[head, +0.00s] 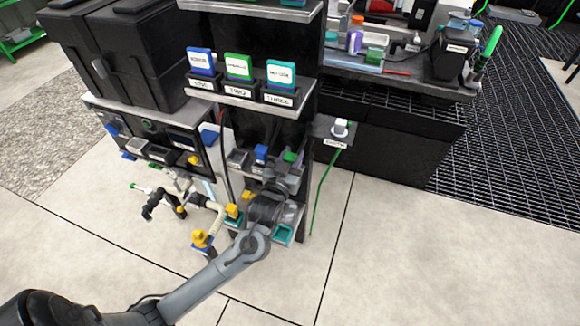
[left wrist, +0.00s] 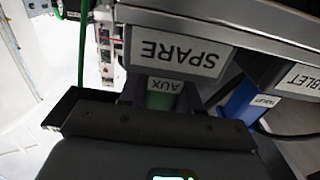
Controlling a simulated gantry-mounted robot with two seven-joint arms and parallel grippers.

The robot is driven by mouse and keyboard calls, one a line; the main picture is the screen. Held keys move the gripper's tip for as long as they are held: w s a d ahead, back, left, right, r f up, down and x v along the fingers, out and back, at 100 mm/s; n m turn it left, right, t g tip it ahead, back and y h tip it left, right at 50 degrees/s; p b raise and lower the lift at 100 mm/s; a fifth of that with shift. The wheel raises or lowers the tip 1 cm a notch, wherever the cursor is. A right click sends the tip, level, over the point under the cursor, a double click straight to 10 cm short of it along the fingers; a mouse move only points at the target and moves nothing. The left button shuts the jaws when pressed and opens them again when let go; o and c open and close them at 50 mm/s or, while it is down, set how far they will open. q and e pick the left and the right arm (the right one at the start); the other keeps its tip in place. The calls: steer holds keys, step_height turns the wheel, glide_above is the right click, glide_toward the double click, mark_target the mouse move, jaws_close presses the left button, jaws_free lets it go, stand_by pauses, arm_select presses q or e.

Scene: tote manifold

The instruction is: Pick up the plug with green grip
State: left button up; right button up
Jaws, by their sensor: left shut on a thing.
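The plug with green grip (head: 290,156) sits at the lower rack of the dark shelf unit in the head view. In the left wrist view its green grip (left wrist: 161,100), labelled AUX, shows just below a holder labelled SPARE (left wrist: 180,55). My left gripper (head: 287,168) is at the plug, and its jaws are shut on the green grip. The plug's front end is hidden inside or behind the SPARE holder; I cannot tell how deep it sits. My right gripper is in neither view.
A blue plug (head: 261,152) stands beside the green one, near a TABLET label (left wrist: 298,77). A green cable (head: 321,192) hangs at the right from a small bracket with a white plug (head: 340,128). Pipes with yellow handles (head: 201,239) stand at the lower left. The floor at right is clear.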

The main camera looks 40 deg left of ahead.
arm_select(q)
steer(key=shift+r, duration=0.15)
jaws_close()
steer(key=shift+r+p, duration=0.5)
step_height(320, 180, up, 3)
steer(key=shift+r+p, duration=0.2)
steer(key=shift+p, duration=1.05)
steer(key=s+d+r+p, duration=0.1)
steer(key=d+r, duration=0.1)
steer(key=d, duration=0.1)
steer(key=s+d+r+p, duration=0.1)
steer(key=d+p, duration=0.1)
steer(key=d, duration=0.1)
steer(key=s+d+r+p, duration=0.1)
steer(key=d+r+p, duration=0.1)
steer(key=d, duration=0.1)
steer(key=shift+s+d+r, duration=0.2)
steer(key=shift+d+r, duration=0.1)
steer(key=shift+r, duration=0.05)
steer(key=shift+s+d+r+p, duration=0.15)
steer(key=shift+d+r+p, duration=0.1)
steer(key=shift+d, duration=0.15)
steer(key=shift+s+d+r+p, duration=0.1)
steer(key=shift+d+p, duration=0.15)
steer(key=shift+d, duration=0.1)
